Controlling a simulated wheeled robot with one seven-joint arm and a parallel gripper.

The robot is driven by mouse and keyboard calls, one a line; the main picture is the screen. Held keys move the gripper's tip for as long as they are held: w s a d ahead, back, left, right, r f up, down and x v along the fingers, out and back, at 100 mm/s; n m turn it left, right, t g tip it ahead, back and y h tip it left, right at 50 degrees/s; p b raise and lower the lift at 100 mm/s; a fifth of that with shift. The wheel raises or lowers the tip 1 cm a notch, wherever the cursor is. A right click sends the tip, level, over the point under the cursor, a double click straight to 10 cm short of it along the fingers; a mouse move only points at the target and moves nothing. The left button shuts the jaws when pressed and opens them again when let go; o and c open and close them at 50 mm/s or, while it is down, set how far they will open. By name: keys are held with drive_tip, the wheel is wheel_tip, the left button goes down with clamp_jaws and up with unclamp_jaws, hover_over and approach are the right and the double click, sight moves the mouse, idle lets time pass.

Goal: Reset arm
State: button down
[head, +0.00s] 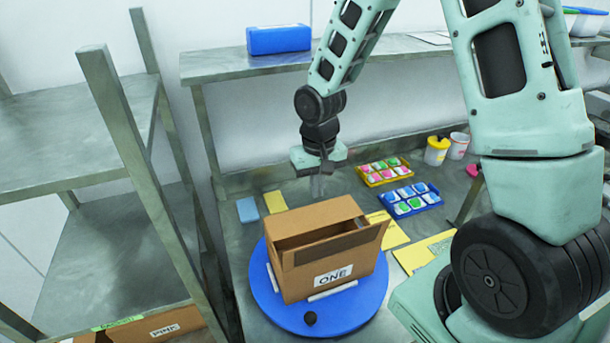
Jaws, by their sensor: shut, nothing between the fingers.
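My gripper (318,186) points down above the bench, just behind the cardboard box. It is shut and nothing shows between its fingers. My arm reaches in from the upper right. The open cardboard box (300,284) bears a label reading "ONE" and stands on a round blue turntable (262,290). A flap on its right side sticks outward. The inside of the box is mostly hidden.
A yellow tray (372,183) and a blue tray (399,212) hold several small coloured items. Yellow and white tubs (436,151) stand behind them. Metal shelving (125,150) rises at left. A raised shelf at the back bears a blue box (278,39).

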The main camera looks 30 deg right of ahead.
idle(0.3)
drive_tip(key=s+a+r+n+b, duration=0.2)
drive_tip(key=s+a+n+b, duration=0.7)
drive_tip(key=s+a, duration=0.9)
drive_tip(key=s+n, duration=0.1)
drive_tip(key=s, duration=0.2)
drive_tip(key=shift+s+a+r+y, duration=0.3)
